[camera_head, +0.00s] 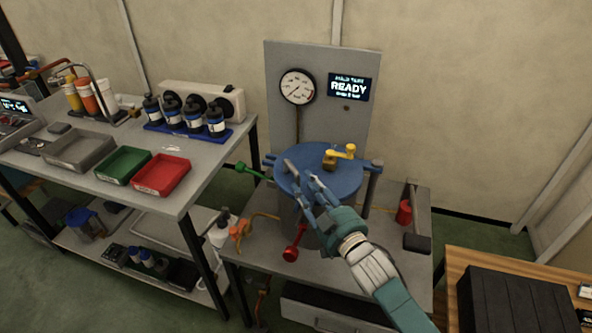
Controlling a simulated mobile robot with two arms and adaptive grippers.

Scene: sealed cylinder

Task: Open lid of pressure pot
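The pressure pot (287,208) stands on a grey bench, its round blue lid (298,167) lying flat on top. A yellow handle (342,155) sits on the back right of the lid. A green-ended lever (250,170) sticks out at the left, and a red knob (291,252) on a stem is at the front. My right gripper (301,175) reaches in from the lower right, over the front of the lid. Its fingers appear spread and empty; contact with the lid is unclear. The arm hides part of the pot's front. My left gripper is out of view.
A panel with a gauge (297,87) and a READY display (349,87) stands behind the pot. A hammer-like tool (414,222) and a red cylinder (404,212) are at the right. A shelf with trays (162,176) and bottles (194,116) is left.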

